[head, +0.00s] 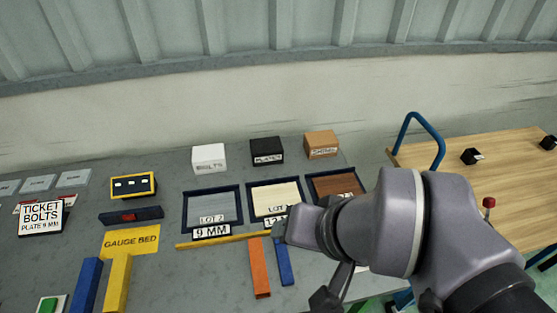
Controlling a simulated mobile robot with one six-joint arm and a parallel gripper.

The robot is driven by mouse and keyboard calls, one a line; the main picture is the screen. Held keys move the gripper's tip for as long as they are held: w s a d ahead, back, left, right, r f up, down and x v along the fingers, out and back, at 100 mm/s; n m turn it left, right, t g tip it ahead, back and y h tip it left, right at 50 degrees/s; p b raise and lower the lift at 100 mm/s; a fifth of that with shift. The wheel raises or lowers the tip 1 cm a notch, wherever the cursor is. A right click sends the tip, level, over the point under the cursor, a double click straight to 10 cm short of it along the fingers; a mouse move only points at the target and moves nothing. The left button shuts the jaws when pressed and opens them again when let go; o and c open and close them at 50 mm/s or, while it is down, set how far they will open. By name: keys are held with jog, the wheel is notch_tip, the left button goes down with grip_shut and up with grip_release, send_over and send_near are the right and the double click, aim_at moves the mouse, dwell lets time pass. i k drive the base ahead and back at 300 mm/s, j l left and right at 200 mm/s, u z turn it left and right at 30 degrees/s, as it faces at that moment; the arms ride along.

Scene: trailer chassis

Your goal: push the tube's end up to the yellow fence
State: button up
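A thin yellow strip (222,241), which looks like a fence, runs across the table below the trays. An orange bar (260,267) and a shorter blue bar (283,262) lie side by side below it, pointing toward it. Their far ends are close to the strip, but I cannot tell whether either touches. I cannot tell which bar is the tube. My gripper (279,229) is over the strip's right end, above the blue bar; its fingers are barely visible.
Lot trays (212,225) with labels stand behind the strip, with white, black and brown boxes (209,158) farther back. A ticket sign (41,217) and a framed panel (133,185) are at left. A wooden cart (480,190) with a blue handle is at right.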

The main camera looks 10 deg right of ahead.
aim_at(260, 280)
jog(key=k+j, duration=0.1)
jog(key=j, duration=0.3)
jog(key=k+j+z, duration=0.1)
jog(key=j, duration=0.3)
jog(key=k+j, duration=0.15)
jog(key=j, duration=0.25)
